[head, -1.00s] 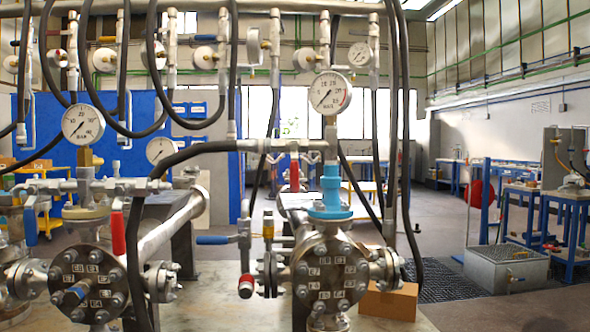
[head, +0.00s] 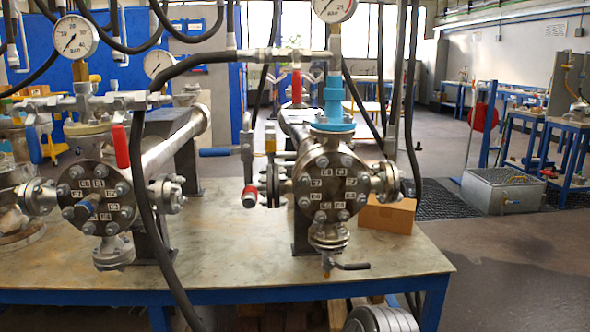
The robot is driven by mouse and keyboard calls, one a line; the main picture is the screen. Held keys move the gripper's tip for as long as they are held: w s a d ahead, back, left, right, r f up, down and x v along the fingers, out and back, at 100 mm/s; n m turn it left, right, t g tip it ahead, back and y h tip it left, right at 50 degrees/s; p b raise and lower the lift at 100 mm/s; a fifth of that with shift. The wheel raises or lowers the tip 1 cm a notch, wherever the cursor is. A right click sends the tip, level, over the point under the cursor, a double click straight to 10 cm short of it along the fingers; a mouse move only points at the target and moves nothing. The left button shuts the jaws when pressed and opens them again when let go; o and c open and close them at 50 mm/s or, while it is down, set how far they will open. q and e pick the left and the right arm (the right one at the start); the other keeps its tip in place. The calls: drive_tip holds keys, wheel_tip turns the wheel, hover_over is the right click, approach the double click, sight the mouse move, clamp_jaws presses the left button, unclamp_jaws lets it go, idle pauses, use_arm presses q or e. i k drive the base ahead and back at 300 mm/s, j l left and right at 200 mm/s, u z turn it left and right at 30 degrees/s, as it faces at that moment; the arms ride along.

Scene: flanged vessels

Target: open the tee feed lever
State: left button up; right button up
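Two flanged steel vessels lie on the bench, a left one (head: 95,200) and a right one (head: 332,186). Several valve levers show, and I cannot tell which is the tee feed lever. A blue lever (head: 215,152) points left, beside a red-handled part (head: 249,196) hanging down. On the left vessel's pipework a red lever (head: 121,146) and a blue lever (head: 33,144) hang down. A dark lever (head: 350,266) sits under the right vessel. Neither gripper is in view.
The bench (head: 240,270) has bare top in front of the vessels. A black hose (head: 141,215) hangs before the left vessel. A cardboard box (head: 388,214) sits right of the right vessel. The floor (head: 510,265) at the right is open, with a metal basin (head: 503,190) beyond.

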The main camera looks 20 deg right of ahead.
sight(296, 74)
drive_tip(key=l+u, duration=0.15)
drive_tip(key=l, duration=0.35)
drive_tip(key=k+l+u, duration=0.15)
drive_tip(key=l, duration=0.4)
drive_tip(key=l+u, duration=0.1)
drive_tip(key=l, duration=0.4)
drive_tip(key=k+l+u, duration=0.15)
drive_tip(key=l, duration=0.35)
